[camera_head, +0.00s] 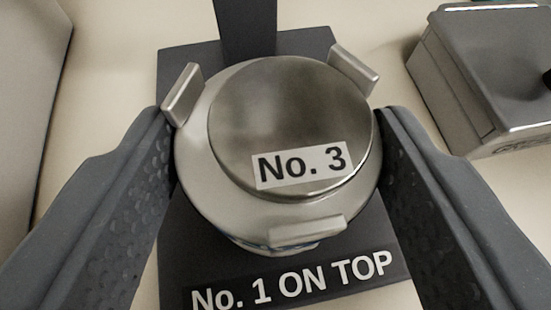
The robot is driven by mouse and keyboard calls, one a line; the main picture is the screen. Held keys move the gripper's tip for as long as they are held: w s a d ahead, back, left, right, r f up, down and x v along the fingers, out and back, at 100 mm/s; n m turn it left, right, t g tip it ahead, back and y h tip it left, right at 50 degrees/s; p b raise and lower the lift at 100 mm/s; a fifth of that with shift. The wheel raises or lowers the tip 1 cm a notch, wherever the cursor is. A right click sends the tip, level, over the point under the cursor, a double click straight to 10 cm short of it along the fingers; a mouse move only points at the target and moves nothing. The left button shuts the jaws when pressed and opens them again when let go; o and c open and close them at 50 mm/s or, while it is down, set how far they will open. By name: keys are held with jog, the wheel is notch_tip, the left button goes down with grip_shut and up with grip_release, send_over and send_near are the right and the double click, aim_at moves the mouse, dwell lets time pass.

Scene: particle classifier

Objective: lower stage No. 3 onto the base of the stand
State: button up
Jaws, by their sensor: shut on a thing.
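Stage No. 3 (285,110) is a round silver metal piece with a raised lid and a white "No. 3" label. Several upright metal tabs stand around its rim. My gripper (277,155) is shut on it, with one dark textured finger against its left side and one against its right. The stage is over the dark base of the stand (180,235), whose front edge reads "No. 1 ON TOP". The stand's dark post (247,25) rises behind the stage. The stage's underside is hidden, so I cannot tell whether it touches the base.
A grey metal box (500,60) with a dark top stands on the pale surface at the upper right. A large pale grey object (25,110) borders the left edge. Strips of bare surface (110,80) show on both sides of the base.

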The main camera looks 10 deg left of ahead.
jog(key=shift+f, duration=0.3)
jog(key=o, duration=1.1)
jog(key=shift+o, duration=0.2)
jog(key=p+v, duration=0.2)
jog(key=v, duration=1.1)
jog(key=shift+s+r+p, duration=0.2)
jog(key=shift+s+p, duration=0.1)
jog(key=shift+p, duration=0.1)
